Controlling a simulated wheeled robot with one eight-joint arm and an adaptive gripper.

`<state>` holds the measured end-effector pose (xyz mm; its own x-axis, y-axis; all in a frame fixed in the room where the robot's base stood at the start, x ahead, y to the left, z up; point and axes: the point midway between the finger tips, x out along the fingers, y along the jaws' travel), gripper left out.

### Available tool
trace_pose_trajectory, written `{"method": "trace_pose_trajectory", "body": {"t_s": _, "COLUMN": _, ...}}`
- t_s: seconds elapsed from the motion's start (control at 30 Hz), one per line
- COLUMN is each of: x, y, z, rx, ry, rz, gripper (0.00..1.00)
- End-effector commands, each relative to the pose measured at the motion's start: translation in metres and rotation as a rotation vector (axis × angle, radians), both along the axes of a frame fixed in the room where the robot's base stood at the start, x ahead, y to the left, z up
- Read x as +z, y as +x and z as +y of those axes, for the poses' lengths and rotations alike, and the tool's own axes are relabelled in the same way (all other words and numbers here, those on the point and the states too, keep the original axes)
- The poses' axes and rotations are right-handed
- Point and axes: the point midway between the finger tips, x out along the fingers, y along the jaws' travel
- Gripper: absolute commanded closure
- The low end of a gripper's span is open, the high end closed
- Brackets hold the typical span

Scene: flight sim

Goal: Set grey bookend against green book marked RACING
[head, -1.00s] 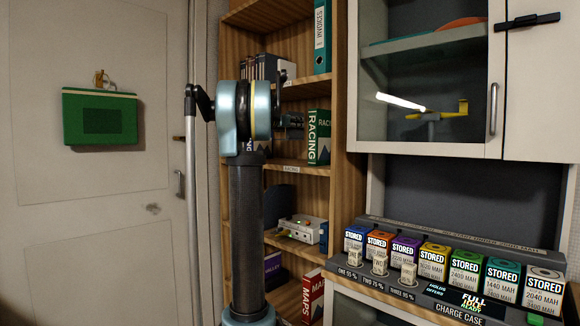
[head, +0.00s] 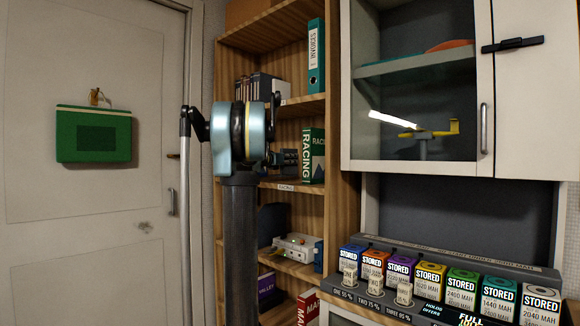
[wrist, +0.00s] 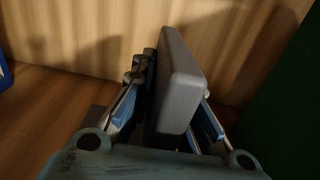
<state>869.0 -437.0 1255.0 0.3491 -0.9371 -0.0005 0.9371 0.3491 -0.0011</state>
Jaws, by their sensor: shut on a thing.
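The green book marked RACING (head: 313,158) stands upright on a middle shelf of the wooden bookcase. My gripper (head: 287,160) is in that shelf, just left of the book and mostly behind my arm. In the wrist view my gripper (wrist: 170,110) is shut on the grey bookend (wrist: 180,80), with a finger on each side of its upright plate. A dark green surface, apparently the book (wrist: 290,115), lies at the right, with a gap between it and the bookend. The bookend's lower part is hidden, so I cannot tell whether it touches the shelf.
The wooden shelf board (wrist: 45,105) is bare left of the bookend, with a blue object (wrist: 4,75) at the far left. The bookcase's right side panel (head: 341,200) stands close to the book. A glass-fronted cabinet (head: 420,100) and a charge case (head: 440,300) are further right.

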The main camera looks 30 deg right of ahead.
Motion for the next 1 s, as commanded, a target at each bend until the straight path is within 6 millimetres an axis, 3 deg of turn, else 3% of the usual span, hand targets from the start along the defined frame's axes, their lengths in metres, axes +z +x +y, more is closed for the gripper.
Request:
{"method": "trace_pose_trajectory", "body": {"t_s": 0.1, "x": -0.013, "y": 0.0, "z": 0.0, "rx": 0.0, "ry": 0.0, "rz": 0.0, "gripper": 1.0}}
{"method": "trace_pose_trajectory", "body": {"t_s": 0.5, "x": -0.017, "y": 0.0, "z": 0.0, "rx": 0.0, "ry": 0.0, "rz": 0.0, "gripper": 1.0}}
{"method": "trace_pose_trajectory", "body": {"t_s": 0.53, "x": -0.017, "y": 0.0, "z": 0.0, "rx": 0.0, "ry": 0.0, "rz": 0.0, "gripper": 0.83}}
{"method": "trace_pose_trajectory", "body": {"t_s": 0.6, "x": -0.017, "y": 0.0, "z": 0.0, "rx": 0.0, "ry": 0.0, "rz": 0.0, "gripper": 0.67}}
{"method": "trace_pose_trajectory", "body": {"t_s": 1.0, "x": -0.018, "y": -0.001, "z": 0.001, "rx": -0.001, "ry": 0.0, "rz": 0.0, "gripper": 0.65}}
